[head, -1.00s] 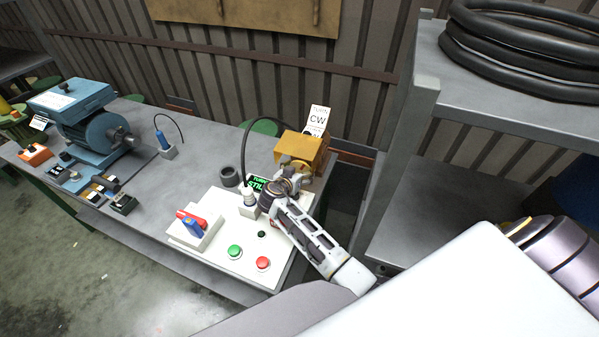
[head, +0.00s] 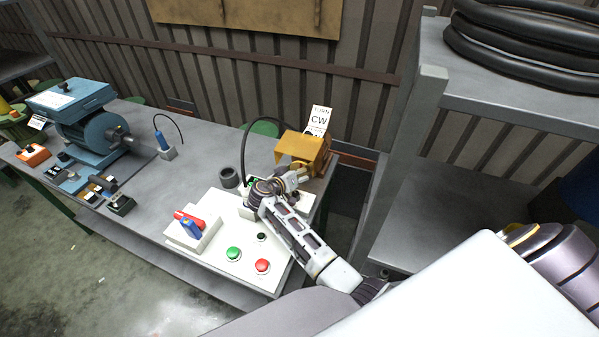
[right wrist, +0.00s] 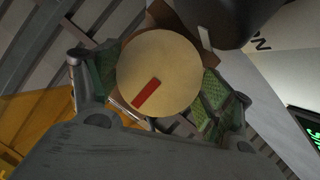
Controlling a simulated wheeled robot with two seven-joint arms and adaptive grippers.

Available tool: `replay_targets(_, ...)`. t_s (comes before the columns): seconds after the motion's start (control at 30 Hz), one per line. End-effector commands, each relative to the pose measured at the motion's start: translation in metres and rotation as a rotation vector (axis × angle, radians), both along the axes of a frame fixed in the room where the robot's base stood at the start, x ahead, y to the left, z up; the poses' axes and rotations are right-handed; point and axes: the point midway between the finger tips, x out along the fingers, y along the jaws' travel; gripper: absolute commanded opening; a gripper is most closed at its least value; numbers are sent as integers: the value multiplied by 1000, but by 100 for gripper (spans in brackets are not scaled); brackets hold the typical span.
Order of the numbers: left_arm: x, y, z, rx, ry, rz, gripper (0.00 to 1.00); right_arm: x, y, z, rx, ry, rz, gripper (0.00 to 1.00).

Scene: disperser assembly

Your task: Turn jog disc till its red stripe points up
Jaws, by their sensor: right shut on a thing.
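The jog disc (right wrist: 177,75) is a round tan face in the right wrist view. Its red stripe (right wrist: 146,93) runs from near the centre toward the lower left rim in that view. My right gripper (right wrist: 160,82) has its green-padded fingers on opposite sides of the disc and is shut on it. In the head view my right gripper (head: 292,182) is at the front of the yellow housing (head: 302,149) and hides the disc there. My left gripper is not in view.
A white panel (head: 215,252) carries a green button (head: 233,254), a red button (head: 262,267) and a red-and-blue switch (head: 190,225). A card (head: 319,120) reading CW stands behind the housing. A blue motor (head: 100,135) stands left. A grey shelf (head: 425,200) stands right.

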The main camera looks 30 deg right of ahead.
Motion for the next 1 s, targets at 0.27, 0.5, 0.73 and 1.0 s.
replay_targets(0.27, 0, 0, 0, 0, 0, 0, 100, 0, 0, 0, 1, 0, 1, 87)
replay_targets(0.5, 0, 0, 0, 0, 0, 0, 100, 0, 0, 0, 1, -1, 0, 100)
replay_targets(0.73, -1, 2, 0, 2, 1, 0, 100, 0, 0, 0, 1, -1, 0, 100)
replay_targets(1.0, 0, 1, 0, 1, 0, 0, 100, -6, 11, 4, 4, -1, 2, 100)
